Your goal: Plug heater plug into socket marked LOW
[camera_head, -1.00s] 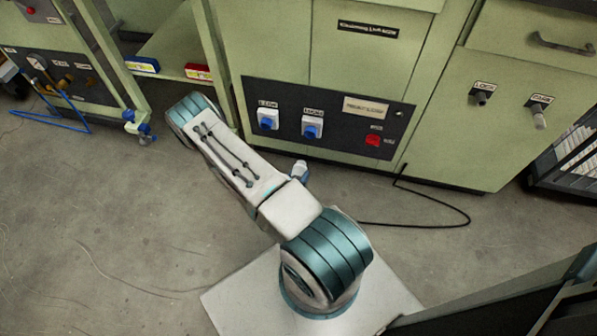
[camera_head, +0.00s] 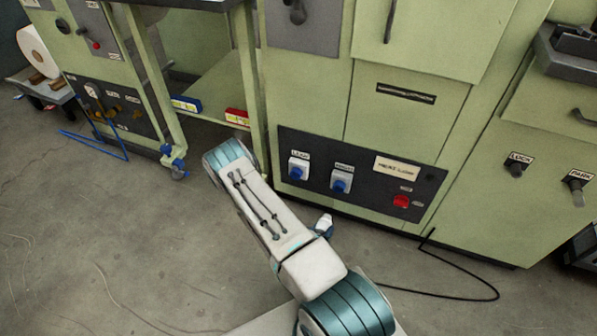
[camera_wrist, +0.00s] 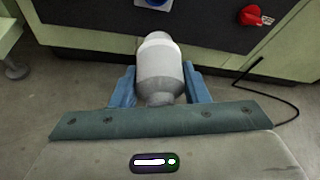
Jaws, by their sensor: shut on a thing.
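My gripper (camera_wrist: 160,88) is shut on a white and grey cylindrical plug (camera_wrist: 160,60), with a blue finger on each side of it. In the head view the plug (camera_head: 325,221) shows as a small white piece beside my arm, low in front of the dark panel. The panel has a left white-and-blue socket (camera_head: 298,168) and a right one (camera_head: 341,180), each under a small label. The label words are too blurred to read surely. In the wrist view, part of a socket (camera_wrist: 154,3) shows at the top edge beyond the plug, apart from it.
A red knob (camera_head: 401,201) sits right of the sockets; it also shows in the wrist view (camera_wrist: 251,15). A black cable (camera_head: 470,277) lies on the floor at right. A bench leg (camera_head: 164,100) stands at left.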

